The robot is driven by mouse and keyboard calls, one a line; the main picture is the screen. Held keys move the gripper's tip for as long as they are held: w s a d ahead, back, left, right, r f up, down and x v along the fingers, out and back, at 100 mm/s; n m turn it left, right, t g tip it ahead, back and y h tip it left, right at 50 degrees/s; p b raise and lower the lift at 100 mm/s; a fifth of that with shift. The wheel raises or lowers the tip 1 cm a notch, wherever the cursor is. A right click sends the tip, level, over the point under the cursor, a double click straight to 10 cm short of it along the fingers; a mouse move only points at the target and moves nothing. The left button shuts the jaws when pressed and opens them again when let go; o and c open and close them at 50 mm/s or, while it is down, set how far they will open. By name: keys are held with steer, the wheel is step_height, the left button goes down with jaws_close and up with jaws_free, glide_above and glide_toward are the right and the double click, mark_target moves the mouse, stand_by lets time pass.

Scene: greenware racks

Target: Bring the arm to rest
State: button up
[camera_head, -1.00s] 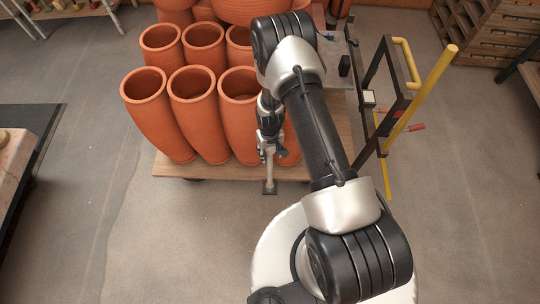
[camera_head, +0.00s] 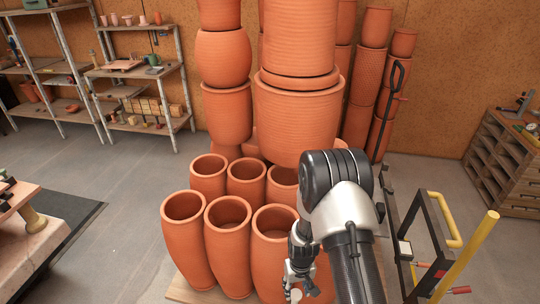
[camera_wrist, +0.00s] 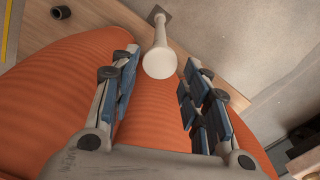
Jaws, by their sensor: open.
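My gripper (camera_head: 299,278) hangs pointing down in front of the terracotta pots in the head view, partly cut by its lower edge. In the wrist view my gripper (camera_wrist: 160,85) has its two blue-padded fingers spread apart with nothing between the pads.
Tall terracotta pots (camera_head: 228,245) stand close behind and left of my gripper, with big stacked pots (camera_head: 298,110) behind. A yellow-handled cart frame (camera_head: 440,225) is at right. A stone-topped table (camera_head: 35,245) is at left. Shelves (camera_head: 140,90) line the back wall. Floor between is clear.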

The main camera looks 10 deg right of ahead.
step_height(320, 180, up, 29)
steer(key=s+t, duration=0.2)
steer(key=s+r+t, duration=0.1)
steer(key=s+r, duration=0.6)
steer(key=s, duration=0.2)
steer(key=s+r+m+t, duration=0.1)
steer(key=s+r, duration=0.6)
steer(key=s, duration=0.3)
steer(key=shift+s+t, duration=0.2)
steer(key=shift+t, duration=0.1)
steer(key=shift+d, duration=0.1)
steer(key=shift+c, duration=1)
steer(key=shift+d, duration=0.1)
